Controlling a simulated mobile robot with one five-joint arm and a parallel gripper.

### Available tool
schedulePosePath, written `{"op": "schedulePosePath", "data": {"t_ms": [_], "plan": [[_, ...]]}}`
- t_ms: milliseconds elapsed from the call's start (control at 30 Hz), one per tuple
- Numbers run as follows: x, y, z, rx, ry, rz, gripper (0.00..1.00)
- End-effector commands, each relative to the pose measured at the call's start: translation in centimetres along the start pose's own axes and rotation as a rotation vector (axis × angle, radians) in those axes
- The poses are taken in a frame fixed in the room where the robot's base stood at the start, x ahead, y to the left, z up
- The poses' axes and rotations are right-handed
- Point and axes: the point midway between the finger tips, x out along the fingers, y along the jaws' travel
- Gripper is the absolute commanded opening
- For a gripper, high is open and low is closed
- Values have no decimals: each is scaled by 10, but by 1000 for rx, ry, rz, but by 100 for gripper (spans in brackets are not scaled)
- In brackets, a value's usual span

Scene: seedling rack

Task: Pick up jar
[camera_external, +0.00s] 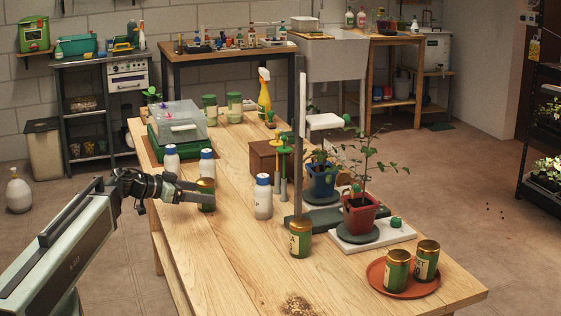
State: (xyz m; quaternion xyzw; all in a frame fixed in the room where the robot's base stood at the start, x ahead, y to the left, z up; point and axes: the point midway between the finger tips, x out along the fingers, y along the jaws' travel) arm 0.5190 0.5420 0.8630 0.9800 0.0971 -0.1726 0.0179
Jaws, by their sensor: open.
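A small green jar (206,204) with a gold lid stands upright near the left edge of the wooden table. My gripper (197,191) reaches in from the left, its fingers open at this jar. The fingers partly cover the jar, and I cannot tell whether they touch it. Another green jar with a gold lid (300,240) stands at the table's middle front. Two more such jars, one at the left (397,271) and one at the right (427,260), stand on a round terracotta saucer (378,283).
White bottles with blue caps (171,160) (207,163) stand just behind my gripper, and another (263,197) to its right. A clear-lidded propagator (181,121), a metal post (299,150) and potted plants in blue (320,182) and red (360,215) pots stand farther off. The front-left tabletop is clear.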

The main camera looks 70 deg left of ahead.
Motion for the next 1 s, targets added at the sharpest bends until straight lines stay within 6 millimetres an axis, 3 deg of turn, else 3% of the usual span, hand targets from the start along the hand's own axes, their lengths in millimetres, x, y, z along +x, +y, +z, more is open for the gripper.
{"op": "schedulePosePath", "data": {"t_ms": [233, 500, 700, 933, 967, 1000], "plan": [[17, -3, 1, 2, -1, 2, 75], [59, -8, 0, 2, -1, 1, 75], [59, -7, -1, 2, -1, 0, 75], [58, -7, -1, 2, -1, 0, 11], [58, -7, -1, 2, -1, 0, 5], [58, -7, -1, 2, -1, 0, 5]]}}
